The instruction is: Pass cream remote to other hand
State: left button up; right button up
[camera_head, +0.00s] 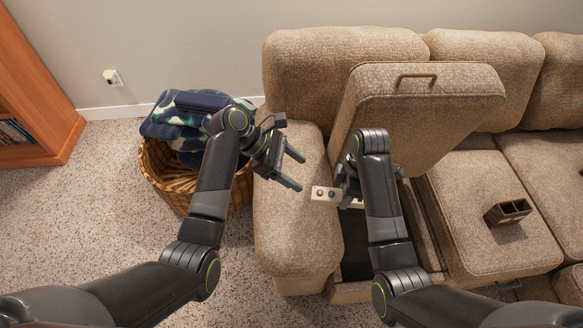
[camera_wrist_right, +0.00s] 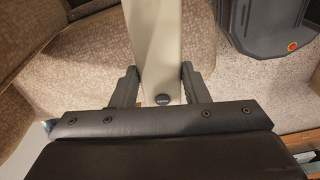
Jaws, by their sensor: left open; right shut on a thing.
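The cream remote (camera_head: 325,194) is a light bar with a red button and a dark button, seen in the head view beside the raised seat. My right gripper (camera_head: 346,190) is shut on it and holds it above the sofa, with one end sticking out to the left. In the right wrist view the remote (camera_wrist_right: 154,50) runs between the two fingers, with a dark round spot near its lower end. My left gripper (camera_head: 296,169) is open and empty, a little left of and above the remote's free end, apart from it.
The tan sofa (camera_head: 290,226) has a seat lid (camera_head: 425,110) tipped up over an open compartment (camera_head: 356,250). A small brown box (camera_head: 508,211) sits on the seat at right. A wicker basket (camera_head: 165,183) with a camouflage blanket (camera_head: 172,130) stands at left, near a wooden bookcase (camera_head: 38,85).

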aim_at(327, 193)
pick_arm(q)
jog(key=x, duration=1.1)
jog(key=shift+d+f, duration=0.1)
jog(key=shift+f, duration=0.05)
jog(key=shift+c, duration=0.2)
jog(key=c, duration=1)
jog(key=shift+c, duration=0.3)
pick_arm(e)
jog(key=o, duration=1.1)
